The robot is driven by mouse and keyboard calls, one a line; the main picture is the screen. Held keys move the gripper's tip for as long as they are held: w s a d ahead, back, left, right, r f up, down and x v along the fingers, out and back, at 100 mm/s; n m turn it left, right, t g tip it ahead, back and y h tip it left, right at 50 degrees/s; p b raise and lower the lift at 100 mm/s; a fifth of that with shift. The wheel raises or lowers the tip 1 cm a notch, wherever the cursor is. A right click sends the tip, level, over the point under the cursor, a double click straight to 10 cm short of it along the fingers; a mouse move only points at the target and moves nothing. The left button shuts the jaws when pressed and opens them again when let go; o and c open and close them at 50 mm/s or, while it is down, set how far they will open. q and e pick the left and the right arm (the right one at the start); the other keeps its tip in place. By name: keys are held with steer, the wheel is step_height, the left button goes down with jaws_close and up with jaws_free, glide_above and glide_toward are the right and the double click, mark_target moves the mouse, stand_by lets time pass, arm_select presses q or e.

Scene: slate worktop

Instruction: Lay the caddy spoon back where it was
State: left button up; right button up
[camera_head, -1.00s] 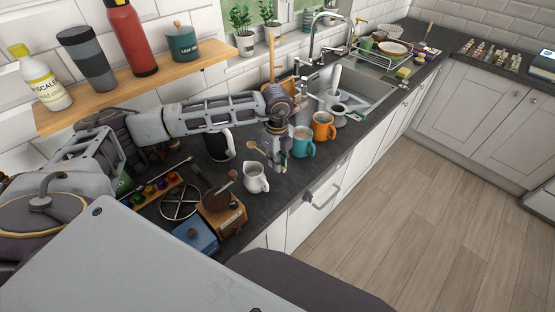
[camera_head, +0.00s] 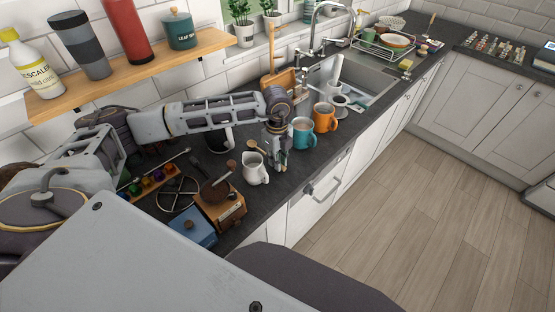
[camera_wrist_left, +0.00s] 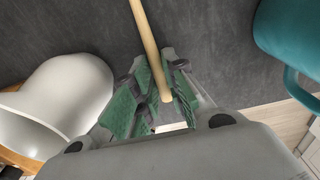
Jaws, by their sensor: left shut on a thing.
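My left gripper (camera_head: 277,163) is low over the worktop (camera_head: 318,162), between the white jug and the teal mug. In the left wrist view its green-padded fingers (camera_wrist_left: 157,95) are shut on the pale wooden handle of the caddy spoon (camera_wrist_left: 147,38). In the head view the spoon (camera_head: 256,147) sticks out to the left of the fingers, behind the jug. Its bowl is out of the wrist view. I cannot tell whether the spoon touches the worktop. My right gripper is not in view.
The white jug (camera_head: 255,170) stands close on the left and the teal mug (camera_head: 303,134) close on the right. An orange mug (camera_head: 325,118) is beyond it. A wooden grinder (camera_head: 222,208) and a blue box (camera_head: 193,228) stand nearer. The sink (camera_head: 375,82) is farther right.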

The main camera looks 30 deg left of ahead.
arm_select(q)
steer(key=o, duration=0.8)
steer(key=shift+o, duration=0.2)
step_height(320, 180, up, 12)
steer(key=shift+w, duration=0.15)
stand_by(0.4)
stand_by(0.7)
